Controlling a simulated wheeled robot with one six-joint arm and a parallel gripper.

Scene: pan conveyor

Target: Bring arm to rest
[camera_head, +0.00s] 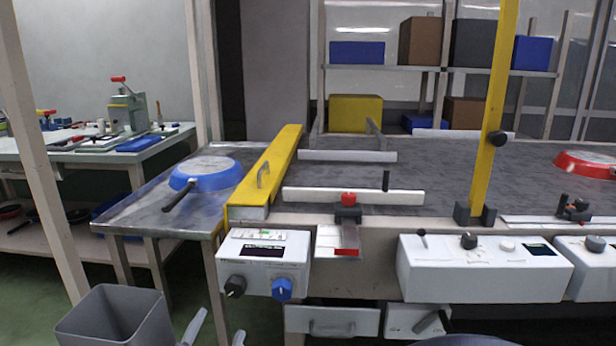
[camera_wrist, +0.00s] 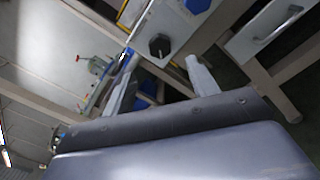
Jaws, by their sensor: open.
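My gripper (camera_head: 221,323) shows only as two grey fingertips at the bottom edge of the head view, beside a grey bin. In the wrist view my gripper (camera_wrist: 160,60) is open, with its two fingers spread well apart and nothing between them. Most of my arm is outside the head view.
A blue pan (camera_head: 208,172) lies on the metal side table (camera_head: 130,212). A red pan (camera_head: 590,164) is on the conveyor (camera_head: 440,165) at right. The control box (camera_head: 262,262) and grey bin (camera_head: 118,320) stand near my gripper. A drawer (camera_head: 332,321) sits below the conveyor.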

